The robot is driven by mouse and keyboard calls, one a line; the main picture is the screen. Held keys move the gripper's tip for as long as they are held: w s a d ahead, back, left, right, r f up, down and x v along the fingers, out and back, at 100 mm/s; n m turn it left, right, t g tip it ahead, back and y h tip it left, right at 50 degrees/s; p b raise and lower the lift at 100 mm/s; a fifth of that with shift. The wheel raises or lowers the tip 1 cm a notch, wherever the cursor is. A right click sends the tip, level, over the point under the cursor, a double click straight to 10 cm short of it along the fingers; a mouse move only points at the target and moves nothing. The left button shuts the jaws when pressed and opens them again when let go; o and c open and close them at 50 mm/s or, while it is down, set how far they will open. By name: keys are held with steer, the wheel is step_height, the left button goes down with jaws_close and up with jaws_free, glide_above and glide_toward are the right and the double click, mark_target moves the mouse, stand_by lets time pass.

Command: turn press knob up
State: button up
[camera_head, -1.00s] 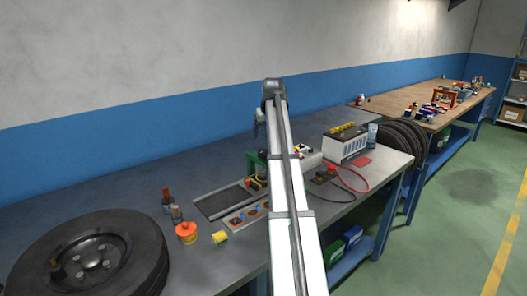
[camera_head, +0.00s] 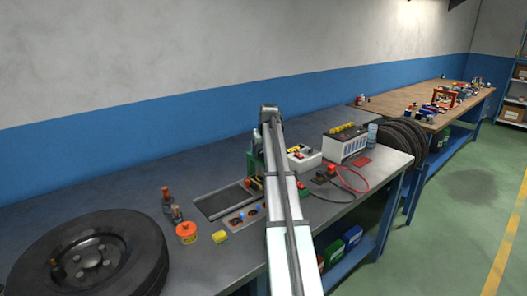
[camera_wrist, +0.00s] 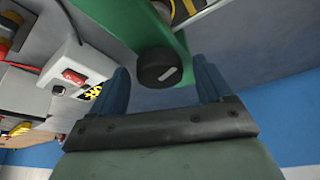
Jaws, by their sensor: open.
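The press knob, round and black with a pale mark, shows in the wrist view (camera_wrist: 159,68) on the side of the green press column (camera_wrist: 130,22). My gripper (camera_wrist: 163,82) is open, with its two blue fingers on either side of the knob. I cannot tell whether the fingers touch it. In the head view the green press (camera_head: 254,161) stands on the bench, partly hidden behind my arm. My gripper is hidden there.
A light box with a red switch (camera_wrist: 73,76) is close to the left finger in the wrist view. In the head view, a battery (camera_head: 345,143) stands to the right and a large tyre (camera_head: 88,255) lies at the front left. The bench's back left is clear.

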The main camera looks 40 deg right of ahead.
steer(key=shift+c, duration=0.4)
steer(key=c, duration=0.9)
steer(key=shift+c, duration=0.2)
steer(key=shift+n, duration=0.3)
steer(key=n+y, duration=0.1)
steer(key=n, duration=0.3)
steer(key=n+y, duration=0.1)
steer(key=n, duration=0.1)
steer(key=shift+d+y, duration=0.3)
steer(key=n+y, duration=0.1)
steer(key=n, duration=0.2)
steer(key=shift+w+n, duration=0.1)
steer(key=shift+n, duration=0.2)
steer(key=shift+d+n+g+y, duration=0.1)
steer(key=shift+n+g+y, duration=0.45)
steer(key=shift+n, duration=1.15)
steer(key=shift+y, duration=0.25)
